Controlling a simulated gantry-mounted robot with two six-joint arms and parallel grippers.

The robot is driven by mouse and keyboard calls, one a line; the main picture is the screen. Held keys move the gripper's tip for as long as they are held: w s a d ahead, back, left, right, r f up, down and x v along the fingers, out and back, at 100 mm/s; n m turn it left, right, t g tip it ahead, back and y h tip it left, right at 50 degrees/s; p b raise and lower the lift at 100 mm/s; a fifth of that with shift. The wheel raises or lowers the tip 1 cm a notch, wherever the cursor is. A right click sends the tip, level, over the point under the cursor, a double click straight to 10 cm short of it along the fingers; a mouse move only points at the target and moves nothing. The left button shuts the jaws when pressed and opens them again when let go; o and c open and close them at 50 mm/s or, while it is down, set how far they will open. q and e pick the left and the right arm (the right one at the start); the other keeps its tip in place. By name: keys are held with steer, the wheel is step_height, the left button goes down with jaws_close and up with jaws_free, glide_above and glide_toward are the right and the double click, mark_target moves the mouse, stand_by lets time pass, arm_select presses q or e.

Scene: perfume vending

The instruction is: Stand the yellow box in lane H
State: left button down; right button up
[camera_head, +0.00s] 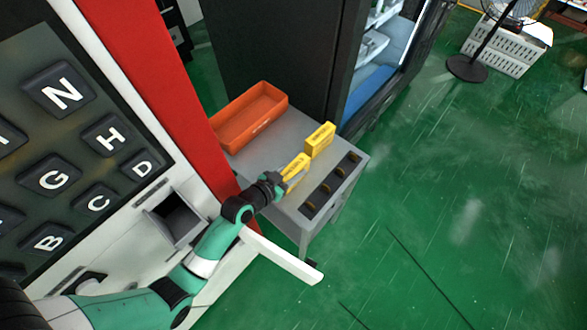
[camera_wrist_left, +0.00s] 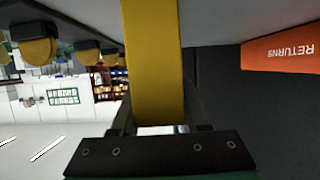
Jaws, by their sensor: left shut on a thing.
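My left gripper (camera_head: 284,178) is shut on a narrow yellow box (camera_head: 298,164), held over the grey table (camera_head: 262,150). In the left wrist view the held yellow box (camera_wrist_left: 153,65) runs up from between the dark fingers (camera_wrist_left: 156,128). In the head view another yellow box (camera_head: 320,139) stands on the table just beyond it. I cannot tell whether the held box touches the table. The keypad's H button (camera_head: 108,134) shows at the left, but no lane marked H can be made out. My right gripper is not in view.
An orange bin (camera_head: 249,116) sits at the table's back left; its RETURNS lettering (camera_wrist_left: 281,52) shows in the left wrist view. A dark strip with several round brown-yellow pieces (camera_head: 331,187) lies along the table's right edge. The dark cabinet (camera_head: 276,50) stands behind.

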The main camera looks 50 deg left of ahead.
arm_select(q)
steer(key=shift+f, duration=0.15)
steer(key=shift+c, duration=2)
jaws_free()
steer(key=shift+r, duration=0.2)
steer(key=shift+s+r, duration=0.2)
steer(key=shift+s, duration=0.05)
steer(key=p+v, duration=0.2)
steer(key=v, duration=0.5)
